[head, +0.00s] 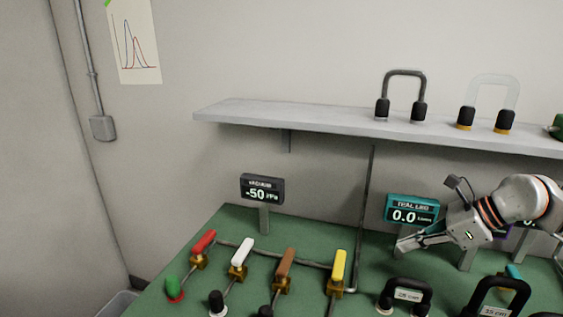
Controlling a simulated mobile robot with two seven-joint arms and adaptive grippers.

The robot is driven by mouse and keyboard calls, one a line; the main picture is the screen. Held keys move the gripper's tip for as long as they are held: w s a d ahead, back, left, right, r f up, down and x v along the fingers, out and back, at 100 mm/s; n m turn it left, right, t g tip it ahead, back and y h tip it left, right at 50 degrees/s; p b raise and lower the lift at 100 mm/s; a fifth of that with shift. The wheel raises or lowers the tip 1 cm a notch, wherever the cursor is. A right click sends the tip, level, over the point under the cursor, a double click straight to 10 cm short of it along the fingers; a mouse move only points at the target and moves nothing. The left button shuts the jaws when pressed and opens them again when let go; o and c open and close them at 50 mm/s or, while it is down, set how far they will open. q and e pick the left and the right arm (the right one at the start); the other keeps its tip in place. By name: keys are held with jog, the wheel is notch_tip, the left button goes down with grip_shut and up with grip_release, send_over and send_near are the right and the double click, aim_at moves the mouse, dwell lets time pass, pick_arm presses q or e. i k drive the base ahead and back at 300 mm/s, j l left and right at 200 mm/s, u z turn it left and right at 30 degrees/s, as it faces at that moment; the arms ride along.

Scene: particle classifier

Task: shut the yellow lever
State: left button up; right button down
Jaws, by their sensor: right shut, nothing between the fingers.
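The yellow lever (339,266) stands on a brass valve at the right end of a row on the green bench. Its handle points up and away, roughly in line with the brown lever beside it. My right gripper (399,247) reaches in from the right, shut and empty. Its fingertips are to the right of the yellow lever in the picture, apart from it, in front of the teal display. My left gripper is not in view.
Red (204,241), white (242,251) and brown (286,262) levers stand to the left. A dark vacuum display (262,190) reads -50. A teal display (412,210) reads 0.0. Black handled pieces (405,292) stand at the front right. A grey shelf (300,120) hangs above.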

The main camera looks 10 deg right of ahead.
aim_at(337, 273)
jog(key=k+j, duration=0.2)
jog(key=j, duration=0.15)
jog(key=k+j, duration=0.25)
jog(key=j, duration=0.15)
jog(key=k+j, duration=0.2)
jog(key=j, duration=0.15)
